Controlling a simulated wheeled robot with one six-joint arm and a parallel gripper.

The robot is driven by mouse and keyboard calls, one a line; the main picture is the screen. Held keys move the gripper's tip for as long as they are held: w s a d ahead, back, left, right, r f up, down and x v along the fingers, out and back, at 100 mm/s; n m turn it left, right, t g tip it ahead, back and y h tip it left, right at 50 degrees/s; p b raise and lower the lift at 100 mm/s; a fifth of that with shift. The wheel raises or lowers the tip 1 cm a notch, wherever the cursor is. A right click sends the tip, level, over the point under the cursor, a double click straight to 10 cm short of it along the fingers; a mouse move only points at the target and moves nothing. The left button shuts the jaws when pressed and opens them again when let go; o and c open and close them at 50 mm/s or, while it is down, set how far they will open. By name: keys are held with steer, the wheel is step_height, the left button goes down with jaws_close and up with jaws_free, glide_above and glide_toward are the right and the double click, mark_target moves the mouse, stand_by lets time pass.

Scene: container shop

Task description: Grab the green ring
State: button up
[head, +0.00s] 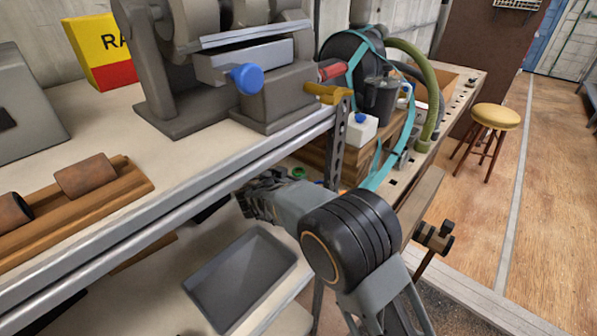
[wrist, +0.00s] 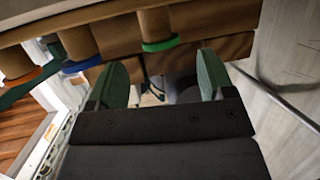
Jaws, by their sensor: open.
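The green ring (wrist: 161,44) sits around the end of a wooden peg in the wrist view. In the head view a small green ring shape (head: 298,172) shows below the bench's end, beside my arm. My gripper (wrist: 162,72) is open and empty, its two green-grey fingers spread to either side of the ring's line. The ring appears just beyond the fingertips, and no contact shows. In the head view my gripper (head: 256,198) is partly hidden under the bench edge.
A blue ring (wrist: 81,64) and an orange ring (wrist: 36,82) are on neighbouring pegs to the left. Wooden blocks (wrist: 222,50) lie close behind the fingers. A grey tray (head: 240,278) lies on the lower shelf, below the bench's metal edge (head: 170,185).

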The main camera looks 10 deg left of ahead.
mark_target(297, 172)
steer(key=x, duration=0.4)
steer(key=shift+f, duration=0.1)
steer(key=shift+a, duration=0.1)
steer(key=shift+c, duration=0.4)
steer(key=c, duration=0.9)
